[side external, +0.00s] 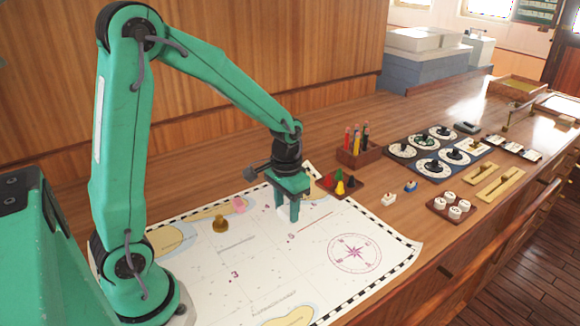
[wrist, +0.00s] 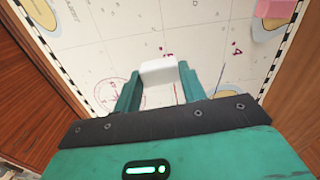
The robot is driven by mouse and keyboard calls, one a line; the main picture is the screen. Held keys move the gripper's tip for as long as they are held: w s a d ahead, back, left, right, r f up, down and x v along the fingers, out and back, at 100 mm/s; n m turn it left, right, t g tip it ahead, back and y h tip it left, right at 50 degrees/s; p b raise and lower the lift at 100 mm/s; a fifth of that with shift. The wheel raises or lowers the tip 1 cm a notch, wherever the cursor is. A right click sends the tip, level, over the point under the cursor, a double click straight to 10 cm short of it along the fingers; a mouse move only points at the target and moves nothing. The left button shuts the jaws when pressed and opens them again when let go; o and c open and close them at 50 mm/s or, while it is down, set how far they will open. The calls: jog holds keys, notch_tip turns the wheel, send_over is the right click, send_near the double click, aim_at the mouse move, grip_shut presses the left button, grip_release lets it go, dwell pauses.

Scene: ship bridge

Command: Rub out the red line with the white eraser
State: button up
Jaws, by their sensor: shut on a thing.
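My gripper (side external: 287,212) points down over the chart (side external: 200,265), its tips at or just above the paper. It also shows in the wrist view (wrist: 158,88), shut on the white eraser (wrist: 158,70), which sits between the two fingers. In the side view only a pale bit of the eraser (side external: 281,211) shows by the fingers. The red line (side external: 316,222) is a thin stroke on the chart, just right of the gripper and left of the printed compass rose (side external: 355,253). Whether the eraser touches the paper I cannot tell.
A tray of coloured pawns (side external: 340,186) and a pencil box (side external: 360,152) stand close behind to the right. The chart's front part is clear.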

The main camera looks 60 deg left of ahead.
jog(key=w+f, duration=0.1)
jog(key=w+a+f, duration=0.1)
jog(key=w, duration=0.1)
jog(key=w+f, duration=0.1)
jog(key=shift+w+a+f, duration=0.15)
jog(key=shift+a, duration=0.15)
jog(key=shift+f, duration=0.15)
jog(key=shift+f, duration=2)
jog(key=shift+w+a+r, duration=0.1)
jog(key=shift+w+a, duration=0.1)
jog(key=shift+w, duration=3.1)
jog(key=shift+w+a, duration=0.2)
jog(key=shift+w, duration=3.05)
jog(key=shift+s+d, duration=0.2)
jog(key=shift+s, duration=3.1)
jog(key=shift+s+d, duration=0.2)
jog(key=shift+s, duration=3.05)
jog(key=shift+f, duration=0.45)
